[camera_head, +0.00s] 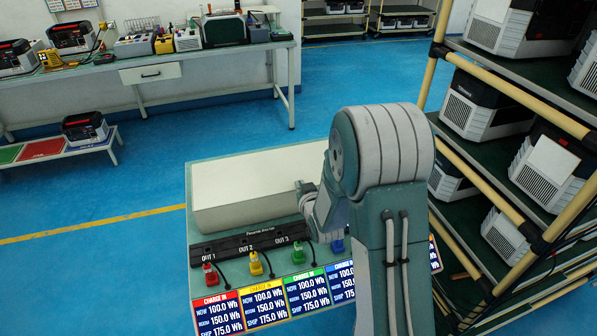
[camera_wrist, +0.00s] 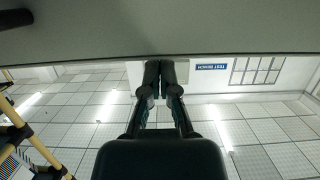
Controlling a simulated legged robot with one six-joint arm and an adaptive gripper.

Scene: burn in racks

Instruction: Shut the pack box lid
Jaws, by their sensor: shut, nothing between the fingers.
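The pack box (camera_head: 240,218) is a long, pale box at the back of the green-topped bench in the head view. Its cream top (camera_head: 250,175) looks flat and level, like a lid lying down; no gap shows along the visible edges. My arm hides its right end. My gripper is mostly hidden behind my arm there, at the box's front right. In the wrist view my gripper (camera_wrist: 167,72) is shut and empty, its fingertips close to a plain grey surface (camera_wrist: 100,40) across the top. I cannot tell whether they touch.
A black strip (camera_head: 250,242) marked OUT 1 to OUT 3, coloured plugs and charge displays (camera_head: 265,300) line the bench front. A rack (camera_head: 480,150) with battery packs stands close on the right. A workbench (camera_head: 150,70) is at the back left.

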